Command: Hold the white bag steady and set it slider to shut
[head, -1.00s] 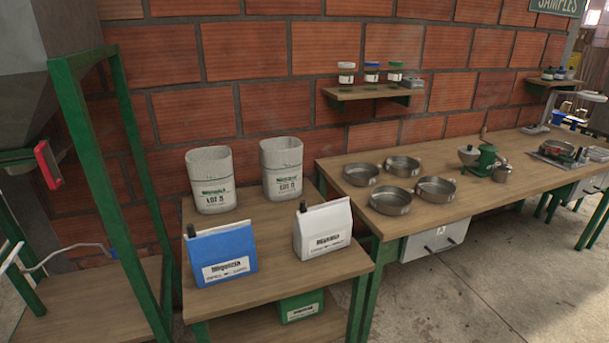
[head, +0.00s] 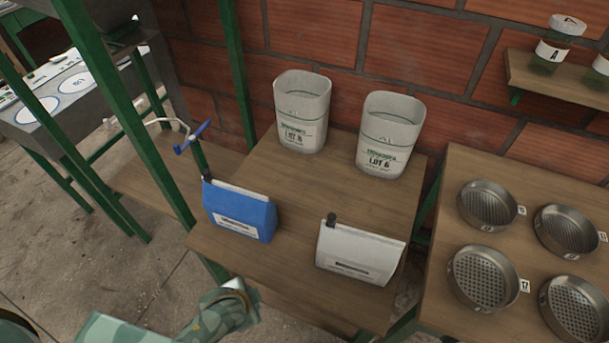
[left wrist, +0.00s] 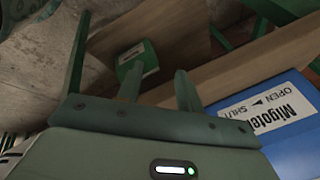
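The white bag (head: 362,243) stands upright at the front right of the small wooden table in the head view. Its dark slider (head: 331,220) sits at the left end of its top edge. Its label is too small to read. In the left wrist view my left gripper (left wrist: 132,42) has its fingers apart with nothing between them. It is beside the blue bag (left wrist: 285,125), whose label reads OPEN and SHUT with an arrow. The white bag is not seen in that view. The left gripper is outside the head view, and no right gripper shows.
The blue bag also stands left of the white bag in the head view (head: 240,212). Two white lot containers (head: 302,112) (head: 390,135) stand behind. Several sieve pans (head: 484,278) are on the right-hand bench. A green bag (left wrist: 137,62) lies below in the wrist view.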

